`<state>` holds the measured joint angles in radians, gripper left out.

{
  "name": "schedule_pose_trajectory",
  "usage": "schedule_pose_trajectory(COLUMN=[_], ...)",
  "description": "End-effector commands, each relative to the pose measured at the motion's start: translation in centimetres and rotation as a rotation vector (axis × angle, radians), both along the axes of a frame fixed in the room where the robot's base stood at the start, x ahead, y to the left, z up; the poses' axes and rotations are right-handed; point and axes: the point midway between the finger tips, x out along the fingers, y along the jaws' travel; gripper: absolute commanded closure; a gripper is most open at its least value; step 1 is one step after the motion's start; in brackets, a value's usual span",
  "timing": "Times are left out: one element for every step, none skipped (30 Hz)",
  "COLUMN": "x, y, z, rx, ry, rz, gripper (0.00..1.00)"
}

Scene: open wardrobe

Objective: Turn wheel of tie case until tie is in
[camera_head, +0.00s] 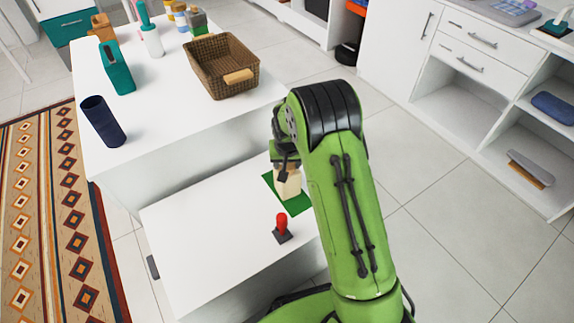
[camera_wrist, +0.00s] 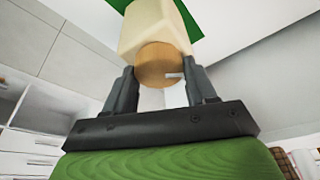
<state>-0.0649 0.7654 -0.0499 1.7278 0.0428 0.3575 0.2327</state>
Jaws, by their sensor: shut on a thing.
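The tie case looks to be the cream block (camera_head: 288,184) standing on a green square on the low white surface. In the wrist view the cream block (camera_wrist: 155,25) fills the top middle. Its round wooden wheel (camera_wrist: 158,62) faces my gripper (camera_wrist: 163,88), with a small pale peg at its right side. The two fingers stand on either side of the wheel and are shut on it. In the head view my gripper (camera_head: 284,166) is above the block and partly hidden by my arm. I cannot make out a tie.
A red-knobbed stick on a dark base (camera_head: 282,228) stands in front of the block. The higher white table holds a dark blue cylinder (camera_head: 103,121), a teal container (camera_head: 117,68), a wicker basket (camera_head: 222,66) and bottles. White shelving (camera_head: 465,105) stands at right, with open floor between.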

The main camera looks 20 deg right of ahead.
Motion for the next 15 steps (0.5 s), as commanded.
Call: schedule_pose_trajectory(x=[-0.01,-0.01,-0.01,0.0,0.0,0.01,0.01,0.03,0.05,0.02,0.08,0.06,0.06,0.07,0.07], y=[0.1,0.1,0.1,0.12,0.16,0.27,0.32,0.3,0.3,0.28,0.27,0.26,0.25,0.25,0.25], z=[-0.03,-0.03,-0.03,-0.04,-0.04,-0.05,-0.05,-0.05,-0.07,-0.08,-0.04,-0.04,-0.06,-0.06,-0.05], rx=[0.002,0.002,0.002,0.002,0.001,0.003,0.002,0.002,0.002,0.001,0.001,0.001,0.0,0.0,0.0], ry=[0.001,0.001,0.001,0.001,0.001,0.001,0.0,0.002,0.001,0.002,0.0,0.001,0.002,0.002,0.001], rz=[0.002,0.002,0.002,-0.005,-0.023,-0.072,-0.125,-0.19,-0.279,-0.345,-0.412,-0.502,-0.573,-0.645,-0.743], gripper=[0.69,0.69,0.69,0.69,0.69,0.69,0.69,0.69,0.69,0.69,0.69,0.69,0.69,0.69,0.69])
